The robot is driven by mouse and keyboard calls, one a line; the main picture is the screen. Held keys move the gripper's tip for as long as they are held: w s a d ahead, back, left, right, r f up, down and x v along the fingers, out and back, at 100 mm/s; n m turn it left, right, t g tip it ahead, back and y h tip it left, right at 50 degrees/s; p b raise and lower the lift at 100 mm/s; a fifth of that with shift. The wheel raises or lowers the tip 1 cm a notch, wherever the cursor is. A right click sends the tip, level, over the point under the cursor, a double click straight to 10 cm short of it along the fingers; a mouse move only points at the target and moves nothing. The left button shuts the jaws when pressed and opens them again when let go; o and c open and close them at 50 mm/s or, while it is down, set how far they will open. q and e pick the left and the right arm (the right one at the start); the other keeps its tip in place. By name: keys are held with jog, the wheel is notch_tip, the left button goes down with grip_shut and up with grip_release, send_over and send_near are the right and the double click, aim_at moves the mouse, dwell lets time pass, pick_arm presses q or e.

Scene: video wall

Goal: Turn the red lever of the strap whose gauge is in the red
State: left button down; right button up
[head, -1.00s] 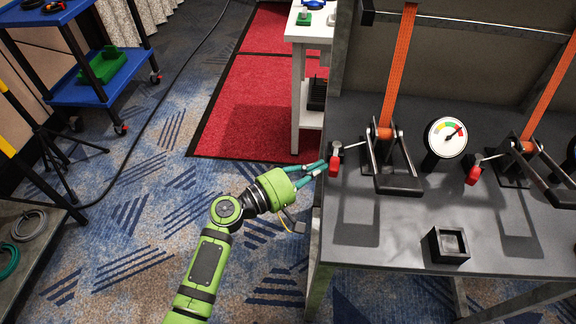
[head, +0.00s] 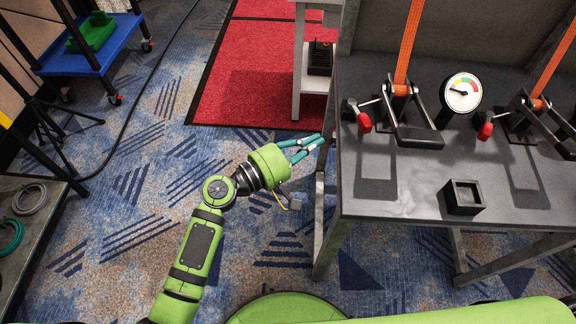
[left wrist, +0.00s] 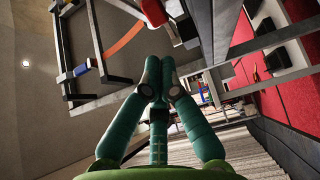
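The left red lever (head: 364,122) sits on the grey table beside the left orange strap (head: 408,45) and its black frame. A round gauge (head: 461,92) stands right of this strap; its needle points left, away from the red band. A second red lever (head: 485,131) sits by the right orange strap (head: 557,68). My left gripper (head: 318,143) is near the table's left edge, apart from the left lever and empty. In the left wrist view its teal fingers (left wrist: 159,68) come together at the tips. My right gripper is out of view.
A small black square holder (head: 463,196) is on the table (head: 400,190) front. A white stand (head: 312,85) is behind the table's left side. A blue cart (head: 100,50) stands at the far left.

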pick_arm(q)
jog(key=s, duration=0.1)
jog(key=s+a, duration=0.1)
jog(key=s, duration=0.1)
jog(key=s+a, duration=0.1)
jog(key=s, duration=0.1)
jog(key=shift+s+a, duration=0.1)
jog(key=shift+s, duration=0.15)
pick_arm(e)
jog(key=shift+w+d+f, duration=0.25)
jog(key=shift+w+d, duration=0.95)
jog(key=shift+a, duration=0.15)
